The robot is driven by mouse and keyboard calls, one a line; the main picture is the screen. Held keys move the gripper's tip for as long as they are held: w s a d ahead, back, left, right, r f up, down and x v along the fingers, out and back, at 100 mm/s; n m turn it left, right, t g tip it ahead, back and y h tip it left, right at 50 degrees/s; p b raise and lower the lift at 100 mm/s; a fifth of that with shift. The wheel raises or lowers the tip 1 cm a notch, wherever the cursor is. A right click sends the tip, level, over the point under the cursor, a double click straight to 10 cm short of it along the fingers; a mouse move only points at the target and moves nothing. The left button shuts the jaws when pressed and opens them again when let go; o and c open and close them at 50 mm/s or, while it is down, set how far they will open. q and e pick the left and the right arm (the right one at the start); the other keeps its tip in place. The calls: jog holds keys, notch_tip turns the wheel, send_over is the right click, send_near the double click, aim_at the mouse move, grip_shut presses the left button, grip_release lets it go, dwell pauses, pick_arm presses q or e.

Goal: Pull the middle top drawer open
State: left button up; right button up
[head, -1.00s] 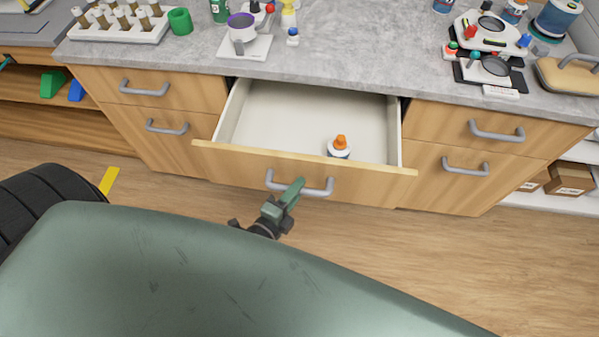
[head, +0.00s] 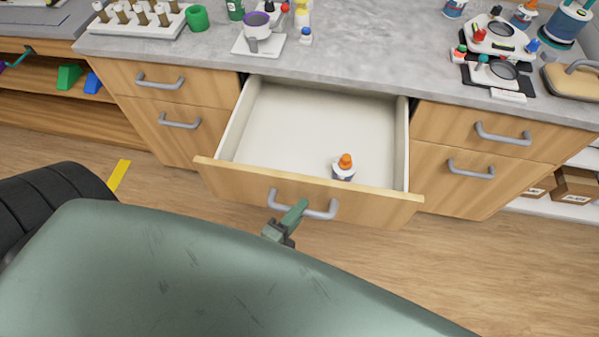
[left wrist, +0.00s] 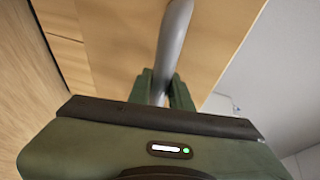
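The middle top drawer (head: 225,176) is pulled well out from under the grey counter. Its light inside is in view, with a small white bottle with an orange cap (head: 344,168) standing near the front. My left gripper (head: 299,210) is at the drawer's grey bar handle (head: 320,213). In the left wrist view the handle (left wrist: 172,45) runs down between the two green fingers (left wrist: 162,90), which are shut on it. My right gripper is not in view.
The counter (head: 370,50) carries a tube rack (head: 140,22), a green cup (head: 197,18), a purple-rimmed cup on a scale and lab devices at the right. Closed drawers flank the open one. A black wheel (head: 50,205) is at the left.

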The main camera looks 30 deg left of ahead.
pick_arm(q)
jog(key=o, duration=0.4)
jog(key=shift+s, duration=0.1)
jog(key=b+v, duration=0.1)
jog(key=v, duration=0.6)
jog(key=shift+s, duration=0.3)
